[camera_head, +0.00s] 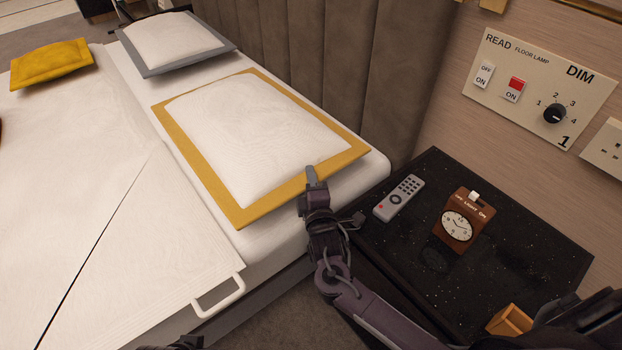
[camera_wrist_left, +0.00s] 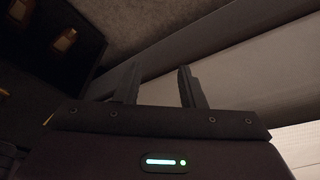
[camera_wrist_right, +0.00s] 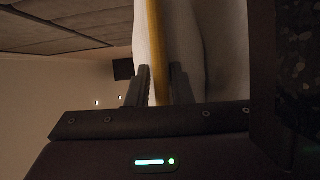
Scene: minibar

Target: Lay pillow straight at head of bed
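The white pillow with a yellow border (camera_head: 262,135) lies flat on the near end of the bed by the headboard. Its upper edge runs about parallel to the headboard, with a strip of bare bed between. My right gripper (camera_head: 313,178) is at the pillow's near edge, beside the nightstand. My left gripper (camera_wrist_left: 158,85) is open and empty, low beside the bed in the left wrist view.
A grey-bordered pillow (camera_head: 172,42) and a small yellow pillow (camera_head: 50,62) lie farther along. The black nightstand (camera_head: 530,235) holds a remote (camera_head: 399,198) and a clock (camera_head: 461,222). The padded headboard (camera_head: 330,60) stands behind the bed.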

